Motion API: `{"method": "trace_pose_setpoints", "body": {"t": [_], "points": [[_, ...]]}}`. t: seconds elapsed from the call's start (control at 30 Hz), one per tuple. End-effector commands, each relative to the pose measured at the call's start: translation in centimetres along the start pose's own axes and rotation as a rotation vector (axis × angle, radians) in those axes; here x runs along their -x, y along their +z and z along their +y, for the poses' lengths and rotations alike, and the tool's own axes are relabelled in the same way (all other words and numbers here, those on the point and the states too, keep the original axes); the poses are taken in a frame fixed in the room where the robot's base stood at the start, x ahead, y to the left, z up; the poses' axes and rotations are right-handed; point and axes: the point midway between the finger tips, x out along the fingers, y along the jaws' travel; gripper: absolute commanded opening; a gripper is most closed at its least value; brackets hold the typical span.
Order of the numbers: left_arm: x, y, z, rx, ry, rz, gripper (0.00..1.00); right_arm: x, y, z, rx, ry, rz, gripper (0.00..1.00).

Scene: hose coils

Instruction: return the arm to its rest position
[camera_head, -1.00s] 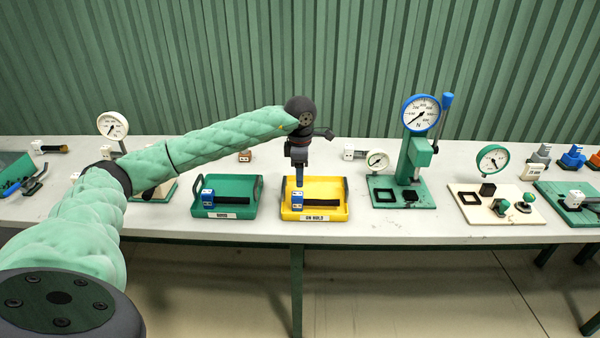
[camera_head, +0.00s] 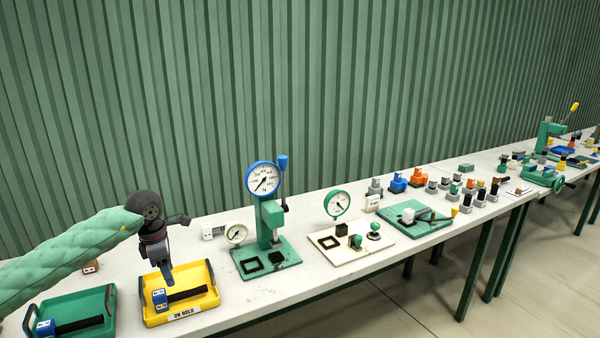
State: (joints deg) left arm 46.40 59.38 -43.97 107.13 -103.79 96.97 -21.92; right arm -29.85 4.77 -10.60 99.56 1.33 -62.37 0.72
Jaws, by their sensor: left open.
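My left arm comes in from the left in a green quilted sleeve. My left gripper (camera_head: 168,274) points down over the yellow tray (camera_head: 205,302), which is labelled "ON HOLD". The gripper is open, with nothing seen between its fingers. A blue-ended part with a black bar (camera_head: 187,295) lies in the yellow tray below the gripper. Whether the fingertips touch it cannot be told. My right gripper is not in view.
A green tray (camera_head: 108,302) with a similar blue-and-black part (camera_head: 80,325) stands left of the yellow one. To the right stand a green gauge press (camera_head: 271,222), a cream board with a gauge (camera_head: 378,248) and a green fixture (camera_head: 440,226). Clear table front is narrow.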

Motion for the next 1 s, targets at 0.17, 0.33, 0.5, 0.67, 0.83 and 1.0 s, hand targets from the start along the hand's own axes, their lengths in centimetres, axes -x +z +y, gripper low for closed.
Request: {"method": "trace_pose_setpoints", "body": {"t": [0.17,0.33,0.5,0.67,0.83,1.0], "points": [[-3.9,7.7,-5.8,-0.028,-0.127,-0.287,0.53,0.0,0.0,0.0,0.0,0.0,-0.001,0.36],[-5.2,15.2,-12.4,0.018,-0.294,-0.619,0.53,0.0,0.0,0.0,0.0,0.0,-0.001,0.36],[-3.9,20.6,-17.9,0.141,-0.477,-0.935,0.53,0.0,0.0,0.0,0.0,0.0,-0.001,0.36],[-1.6,23.7,-21.0,0.328,-0.653,-1.206,0.53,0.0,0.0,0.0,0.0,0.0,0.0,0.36],[0.9,24.8,-22.2,0.596,-0.833,-1.454,0.53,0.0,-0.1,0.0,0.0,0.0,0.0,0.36],[1.9,23.7,-21.4,0.936,-0.991,-1.654,0.53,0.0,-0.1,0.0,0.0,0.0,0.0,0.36]]}}
